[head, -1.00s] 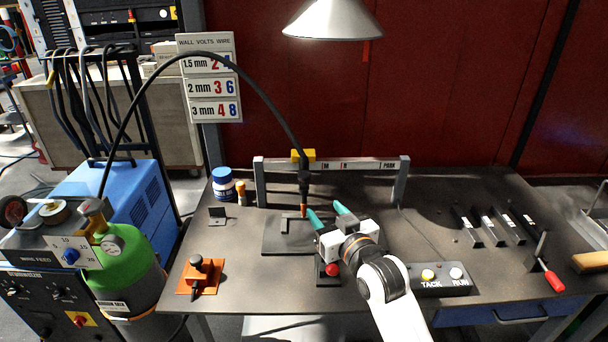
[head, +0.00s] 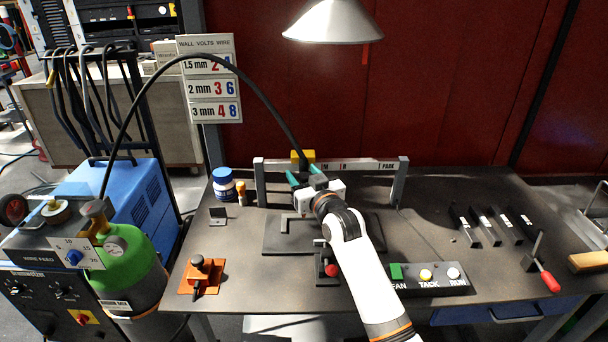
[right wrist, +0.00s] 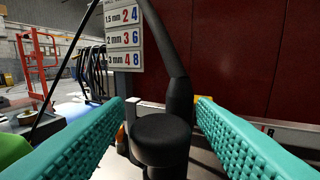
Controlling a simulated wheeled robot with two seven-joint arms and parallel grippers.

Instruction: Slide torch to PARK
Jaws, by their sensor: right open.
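The torch hangs from a yellow carriage (head: 303,157) on the grey rail (head: 345,165), left of the rail's middle. The rail's PARK mark (head: 387,167) is near its right end. My right gripper (head: 301,170) is open, with its teal fingers at the torch, and it hides the torch's lower part in the head view. In the right wrist view the black torch (right wrist: 178,105) stands between the two spread teal fingers (right wrist: 160,125). Gaps show on both sides, so the fingers are not closed on it. My left gripper is not in view.
The torch's black cable (head: 215,62) arches left to the welder. Below the rail are a dark plate (head: 285,245) and a red-knobbed clamp (head: 331,270). A button box (head: 430,280) and several dark bars (head: 485,225) lie right. A lamp (head: 333,22) hangs above.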

